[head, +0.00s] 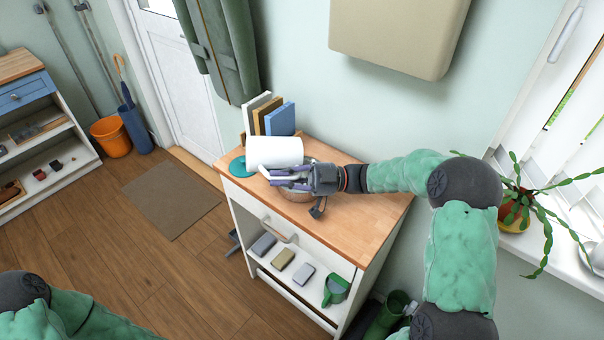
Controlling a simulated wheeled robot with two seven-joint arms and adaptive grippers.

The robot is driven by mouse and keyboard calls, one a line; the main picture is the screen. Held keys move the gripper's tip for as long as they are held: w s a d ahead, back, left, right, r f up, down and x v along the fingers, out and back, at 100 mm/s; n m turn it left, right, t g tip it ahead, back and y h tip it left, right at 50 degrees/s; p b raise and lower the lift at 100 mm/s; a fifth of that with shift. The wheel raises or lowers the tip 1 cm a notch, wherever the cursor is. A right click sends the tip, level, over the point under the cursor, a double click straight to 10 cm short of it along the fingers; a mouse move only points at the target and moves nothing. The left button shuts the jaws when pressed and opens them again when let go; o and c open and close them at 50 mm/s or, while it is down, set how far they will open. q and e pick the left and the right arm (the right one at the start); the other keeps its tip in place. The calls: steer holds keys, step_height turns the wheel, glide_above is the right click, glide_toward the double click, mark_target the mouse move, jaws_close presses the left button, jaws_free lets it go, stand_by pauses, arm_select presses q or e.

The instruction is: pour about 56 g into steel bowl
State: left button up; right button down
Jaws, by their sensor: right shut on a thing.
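A white cylindrical container (275,152) with a white handle is tipped onto its side above the wooden-topped cabinet. My right gripper (276,178) is shut on it at the handle side. The steel bowl (297,196) shows only in part beneath my right gripper; the gripper and container hide most of it. I cannot see whether anything is flowing from the container or how full the bowl is. My left arm shows at the bottom left, but its gripper is out of view.
Upright boards (281,119) stand behind the container on the cabinet top (375,212). A teal round item (237,166) lies at its left end. A beige wall box (396,32) hangs above. A potted plant (513,212) stands on the right sill. The cabinet top's front right is clear.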

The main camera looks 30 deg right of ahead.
arm_select(q)
steer(key=shift+s, duration=0.35)
arm_select(e)
steer(key=shift+d+r+n+y, duration=0.3)
steer(key=shift+r+y, duration=0.1)
steer(key=shift+r, duration=0.3)
stand_by(1.4)
